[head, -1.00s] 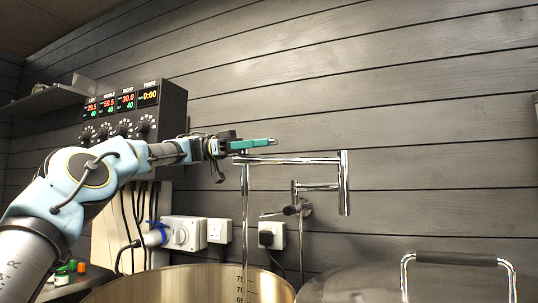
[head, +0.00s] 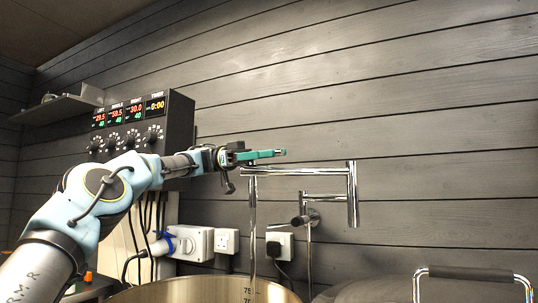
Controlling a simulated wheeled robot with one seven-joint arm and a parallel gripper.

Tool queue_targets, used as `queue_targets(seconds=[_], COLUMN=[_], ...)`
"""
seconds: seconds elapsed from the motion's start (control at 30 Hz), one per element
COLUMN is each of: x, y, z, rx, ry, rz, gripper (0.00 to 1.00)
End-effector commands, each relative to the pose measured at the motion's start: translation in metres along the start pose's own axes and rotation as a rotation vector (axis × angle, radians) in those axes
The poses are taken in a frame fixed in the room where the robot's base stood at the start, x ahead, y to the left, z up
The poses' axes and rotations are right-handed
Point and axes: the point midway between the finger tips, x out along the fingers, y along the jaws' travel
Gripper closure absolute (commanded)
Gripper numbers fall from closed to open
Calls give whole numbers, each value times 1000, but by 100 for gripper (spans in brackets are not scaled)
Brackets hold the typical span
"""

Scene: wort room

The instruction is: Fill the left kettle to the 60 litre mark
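An open steel kettle (head: 180,292) shows at the bottom edge; its inner wall has litre marks, with 75 and 70 readable. Its water level and the 60 mark are out of view. A chrome folding tap (head: 310,170) on the wall reaches over this kettle. A thin stream (head: 252,245) appears to run from its spout down into the kettle. My gripper (head: 268,154), with teal fingers pointing right, is just above the tap's spout end. The fingers show side-on, so I cannot tell whether they are open or touch the tap.
A control box (head: 150,130) with red, green and yellow readouts and knobs hangs behind my arm. Sockets (head: 227,240) and cables are below it. A lidded kettle with a handle (head: 470,272) stands at lower right. A shelf (head: 60,108) is at left.

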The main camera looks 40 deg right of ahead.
Motion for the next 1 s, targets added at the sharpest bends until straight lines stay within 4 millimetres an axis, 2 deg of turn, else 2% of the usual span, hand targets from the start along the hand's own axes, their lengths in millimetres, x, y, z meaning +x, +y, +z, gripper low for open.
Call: queue_targets(seconds=[0.17, 0.63, 0.8, 1.0], x=[-7, -66, -74, -75], y=[-1, -2, -1, 0], z=[0, -4, -1, 0], rx=[1, 1, 0, 0], ry=[1, 2, 1, 0], rz=[-2, -1, 0, 0], gripper=[52, 52, 52, 52])
